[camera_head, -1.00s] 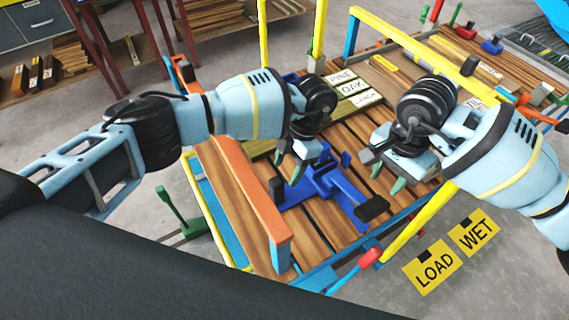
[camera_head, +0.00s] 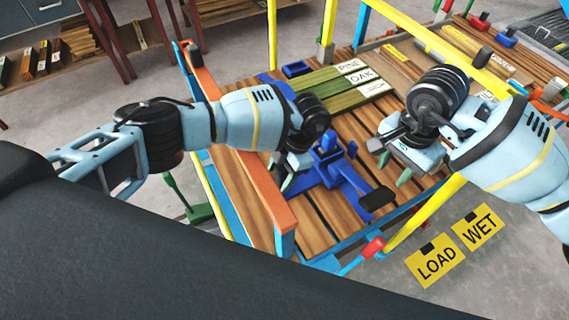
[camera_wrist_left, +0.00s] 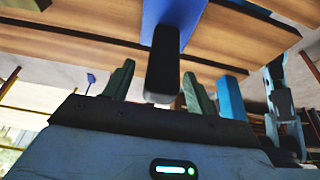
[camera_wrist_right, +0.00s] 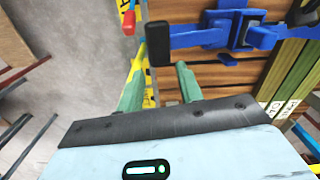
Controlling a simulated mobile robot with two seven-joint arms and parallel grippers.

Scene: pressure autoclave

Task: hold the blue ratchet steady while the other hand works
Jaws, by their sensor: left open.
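The blue ratchet (camera_head: 328,168) lies on the brown slatted deck, with a black grip (camera_head: 377,198) at its near right end. My left gripper (camera_head: 281,172) is over its left end, which it hides in the head view. In the left wrist view a black grip (camera_wrist_left: 163,60) on a blue arm (camera_wrist_left: 174,14) shows between the open green fingers; I cannot tell if they touch it. My right gripper (camera_head: 394,168) is open and empty above the deck, right of the ratchet. In the right wrist view a black grip (camera_wrist_right: 158,43) stands beyond its fingers, apart from them.
An orange rail (camera_head: 240,150) edges the deck on the left, and yellow posts (camera_head: 428,215) stand at its front right. Labelled green boards, PINE and OAK (camera_head: 350,80), lie behind the ratchet. A red knob (camera_head: 373,247) sits at the near edge. LOAD and WET signs (camera_head: 436,262) mark the floor.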

